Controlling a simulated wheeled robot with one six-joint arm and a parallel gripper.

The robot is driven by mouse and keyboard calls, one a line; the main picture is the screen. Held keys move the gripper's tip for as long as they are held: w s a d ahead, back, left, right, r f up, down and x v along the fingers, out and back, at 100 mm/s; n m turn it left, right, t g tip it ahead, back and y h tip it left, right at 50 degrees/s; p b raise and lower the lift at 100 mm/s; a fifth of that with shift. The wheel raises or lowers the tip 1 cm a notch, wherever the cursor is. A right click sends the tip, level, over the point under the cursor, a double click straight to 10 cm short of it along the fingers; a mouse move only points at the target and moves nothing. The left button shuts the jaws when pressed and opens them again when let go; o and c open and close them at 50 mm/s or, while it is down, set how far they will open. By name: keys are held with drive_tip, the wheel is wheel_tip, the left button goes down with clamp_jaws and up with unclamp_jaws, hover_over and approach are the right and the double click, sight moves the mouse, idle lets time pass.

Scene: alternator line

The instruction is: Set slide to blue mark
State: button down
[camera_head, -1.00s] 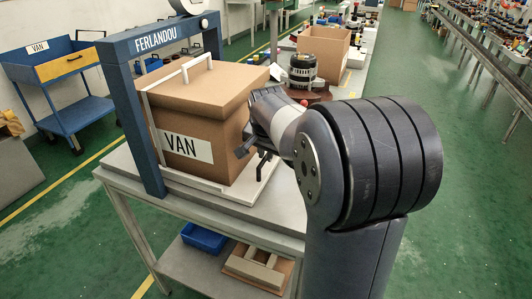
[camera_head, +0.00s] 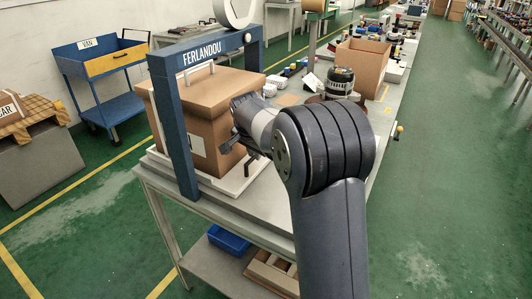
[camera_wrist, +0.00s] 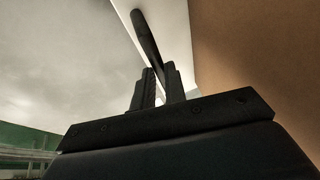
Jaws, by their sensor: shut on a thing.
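A large brown carton (camera_head: 233,101) stands on a white board (camera_head: 228,185) under the blue FERLANDOU frame (camera_head: 177,130). I take this white board as the slide, though its full outline is hidden. My gripper (camera_wrist: 159,82) is shut on a dark rod-like handle (camera_wrist: 146,35) in the wrist view, above a pale surface and beside the carton's brown wall (camera_wrist: 250,60). In the head view my gripper (camera_head: 240,146) is at the carton's right side, partly hidden by my wrist. No blue mark can be made out on or near the board.
The grey bench (camera_head: 270,212) carries an alternator (camera_head: 340,82) and an open carton (camera_head: 362,68) behind my arm. A lower shelf holds a blue bin (camera_head: 229,240). A blue cart (camera_head: 103,70) stands at left. The green floor (camera_head: 440,200) on the right is clear.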

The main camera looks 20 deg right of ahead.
drive_tip(key=c, duration=1.5)
unclamp_jaws()
drive_tip(key=shift+o, duration=0.2)
drive_tip(key=shift+r, duration=0.1)
drive_tip(key=v, duration=1)
drive_tip(key=shift+s+r, duration=0.2)
drive_tip(key=shift+r, duration=0.05)
drive_tip(key=x, duration=1)
drive_tip(key=shift+w+f, duration=0.15)
drive_tip(key=shift+f, duration=0.2)
drive_tip(key=shift+d+f, duration=0.1)
drive_tip(key=shift+d, duration=0.1)
drive_tip(key=shift+s+d, duration=0.15)
drive_tip(key=shift+s, duration=0.05)
